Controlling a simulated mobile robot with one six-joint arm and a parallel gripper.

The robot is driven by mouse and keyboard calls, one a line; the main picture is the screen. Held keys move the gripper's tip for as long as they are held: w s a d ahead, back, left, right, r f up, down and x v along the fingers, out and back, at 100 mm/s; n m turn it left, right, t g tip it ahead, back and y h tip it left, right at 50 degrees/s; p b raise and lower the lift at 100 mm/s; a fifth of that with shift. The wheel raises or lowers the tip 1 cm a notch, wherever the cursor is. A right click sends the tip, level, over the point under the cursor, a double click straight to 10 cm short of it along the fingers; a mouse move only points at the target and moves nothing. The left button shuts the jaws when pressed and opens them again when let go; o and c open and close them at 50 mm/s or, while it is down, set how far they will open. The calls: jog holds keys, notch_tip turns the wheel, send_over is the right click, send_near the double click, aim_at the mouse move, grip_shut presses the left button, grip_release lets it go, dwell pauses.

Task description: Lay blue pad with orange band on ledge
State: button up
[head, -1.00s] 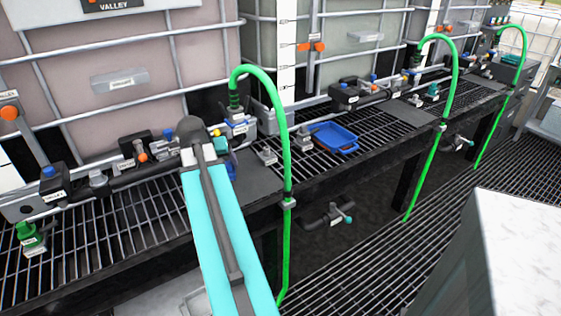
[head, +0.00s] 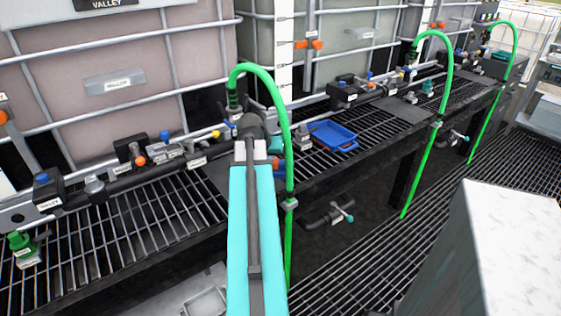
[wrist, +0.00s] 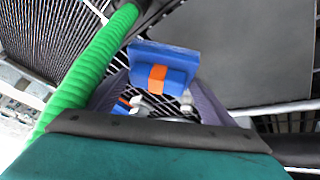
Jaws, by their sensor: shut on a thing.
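The blue pad with an orange band (wrist: 160,66) is held at the tips of my gripper (wrist: 158,88) in the wrist view. The orange band crosses its middle. My gripper is shut on it. In the head view a little blue (head: 277,171) shows just right of my arm's far end; the arm hides most of the gripper. A flat dark grey plate (wrist: 235,48) lies beyond and to the right of the pad in the wrist view. I cannot tell for sure whether this plate is the ledge.
A green hose (head: 288,160) arches close to the right of my arm, and runs along the left in the wrist view (wrist: 88,75). A blue tray (head: 333,137) sits on the grating. Valves and pipes line the back below caged totes. A pale block (head: 510,240) stands front right.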

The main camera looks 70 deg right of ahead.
jog(key=shift+d, duration=0.15)
jog(key=d, duration=0.5)
jog(key=d+f+p, duration=0.1)
jog(key=d, duration=0.4)
jog(key=s+d, duration=0.1)
jog(key=d, duration=0.5)
jog(key=shift+f+p, duration=0.25)
jog(key=shift+p, duration=0.15)
jog(key=shift+a+f, duration=0.1)
jog(key=shift+f, duration=1.7)
jog(key=o, duration=1)
